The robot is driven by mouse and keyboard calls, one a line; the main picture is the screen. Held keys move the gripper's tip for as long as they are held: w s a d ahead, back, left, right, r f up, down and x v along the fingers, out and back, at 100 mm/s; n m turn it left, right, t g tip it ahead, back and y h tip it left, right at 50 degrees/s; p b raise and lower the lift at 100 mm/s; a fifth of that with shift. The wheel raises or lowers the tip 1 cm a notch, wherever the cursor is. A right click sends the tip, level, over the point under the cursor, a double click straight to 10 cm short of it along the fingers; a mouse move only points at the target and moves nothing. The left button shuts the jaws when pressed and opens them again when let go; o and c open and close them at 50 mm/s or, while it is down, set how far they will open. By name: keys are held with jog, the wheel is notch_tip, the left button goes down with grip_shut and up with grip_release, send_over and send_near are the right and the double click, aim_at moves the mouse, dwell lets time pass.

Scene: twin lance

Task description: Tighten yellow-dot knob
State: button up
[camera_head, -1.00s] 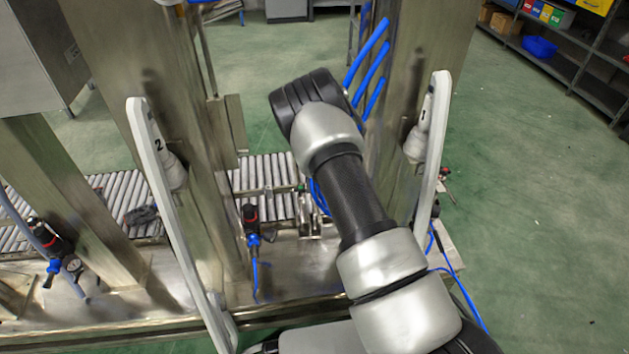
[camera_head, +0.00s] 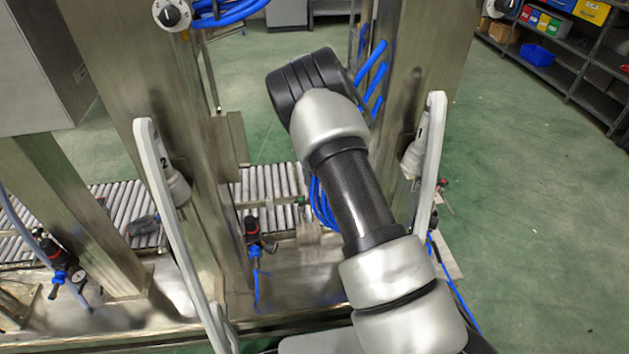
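A black dial knob (camera_head: 170,14) on a white numbered plate shows at the top left, on the left steel column. Part of another dark knob (camera_head: 507,6) shows at the top edge on the right. I cannot make out a yellow dot on either. Two lances stand in light grey holders: the left lance (camera_head: 174,180), marked 2, and the right lance (camera_head: 414,157). My gripper is not in view; only links of my arm show, rising through the middle between the lances.
Blue hoses (camera_head: 232,12) hang beside the left dial. A roller conveyor (camera_head: 268,184) runs behind the columns. Red-and-black regulators with blue fittings, one at the middle (camera_head: 252,228), sit low. Open green floor (camera_head: 540,235) lies at right, before shelves (camera_head: 598,60).

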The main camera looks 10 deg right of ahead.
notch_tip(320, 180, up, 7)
jog(key=p, duration=0.1)
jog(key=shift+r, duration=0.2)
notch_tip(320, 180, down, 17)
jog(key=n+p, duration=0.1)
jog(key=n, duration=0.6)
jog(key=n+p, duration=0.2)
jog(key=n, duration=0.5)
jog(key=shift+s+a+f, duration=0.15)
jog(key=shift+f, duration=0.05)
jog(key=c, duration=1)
